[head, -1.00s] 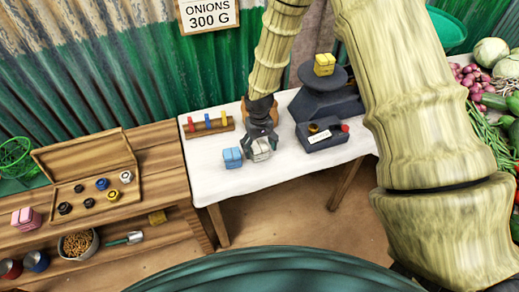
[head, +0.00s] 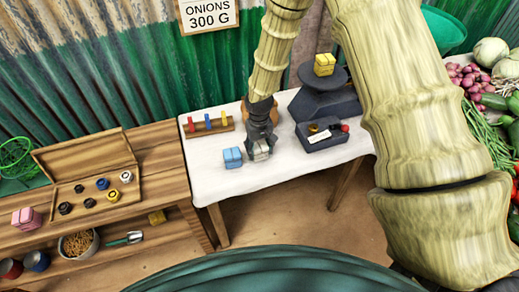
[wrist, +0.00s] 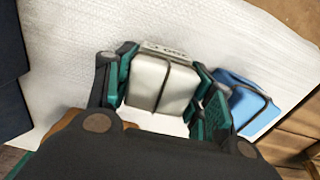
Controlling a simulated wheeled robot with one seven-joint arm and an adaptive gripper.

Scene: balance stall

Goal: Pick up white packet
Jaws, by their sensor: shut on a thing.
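The white packet (head: 261,151) is a small pale block with a dark band, on or just above the white-topped table (head: 215,181); I cannot tell whether it touches the cloth. In the wrist view the white packet (wrist: 160,82) sits between the green-padded fingers. My gripper (head: 261,146) is shut on it, pointing down, and it also shows in the wrist view (wrist: 162,95). The fingers hide the packet's sides. A blue packet (head: 232,157) stands close to the left; it also shows in the wrist view (wrist: 242,98), beside the right-hand finger.
A dark scale (head: 325,100) with a yellow packet (head: 324,64) on top stands at the back right. A dark tray (head: 322,136) sits before it. A wooden rack (head: 208,125) with coloured pegs is at the back left. The table's front is clear.

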